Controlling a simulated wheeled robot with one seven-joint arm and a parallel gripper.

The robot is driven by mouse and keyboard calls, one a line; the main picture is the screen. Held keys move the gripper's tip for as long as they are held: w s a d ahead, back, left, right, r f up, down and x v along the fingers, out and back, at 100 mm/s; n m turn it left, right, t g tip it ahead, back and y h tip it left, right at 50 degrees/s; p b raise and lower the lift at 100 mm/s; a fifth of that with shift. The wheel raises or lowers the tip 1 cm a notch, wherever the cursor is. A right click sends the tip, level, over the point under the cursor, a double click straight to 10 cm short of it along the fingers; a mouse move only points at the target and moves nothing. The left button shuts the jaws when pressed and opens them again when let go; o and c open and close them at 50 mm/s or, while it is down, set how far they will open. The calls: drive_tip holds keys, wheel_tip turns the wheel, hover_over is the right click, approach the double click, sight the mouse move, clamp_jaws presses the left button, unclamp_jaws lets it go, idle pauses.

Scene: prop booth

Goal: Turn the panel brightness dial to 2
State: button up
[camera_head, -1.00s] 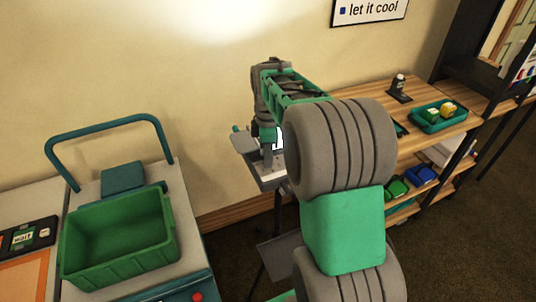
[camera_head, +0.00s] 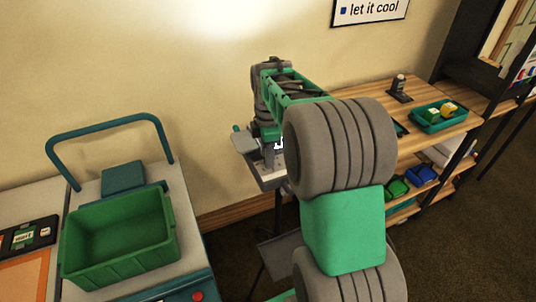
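A small grey panel unit (camera_head: 243,142) with a teal knob-like part at its left edge stands on a dark stand near the wall. My arm reaches over it and hides much of it. A small white patch shows at its right, beside my arm. My gripper (camera_head: 268,157) points down at the unit, small and partly covered by my own arm. I cannot tell whether its fingers are open or shut, or whether they touch anything. I cannot make out the brightness dial or its setting.
A green bin (camera_head: 120,240) sits on a grey cart (camera_head: 188,205) with a teal handle at left. A wooden shelf unit (camera_head: 432,148) at right holds a teal tray (camera_head: 426,127) with small blocks. A "let it cool" sign (camera_head: 370,11) hangs on the wall.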

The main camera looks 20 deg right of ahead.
drive_tip(key=shift+o, duration=1)
drive_tip(key=shift+d, duration=0.1)
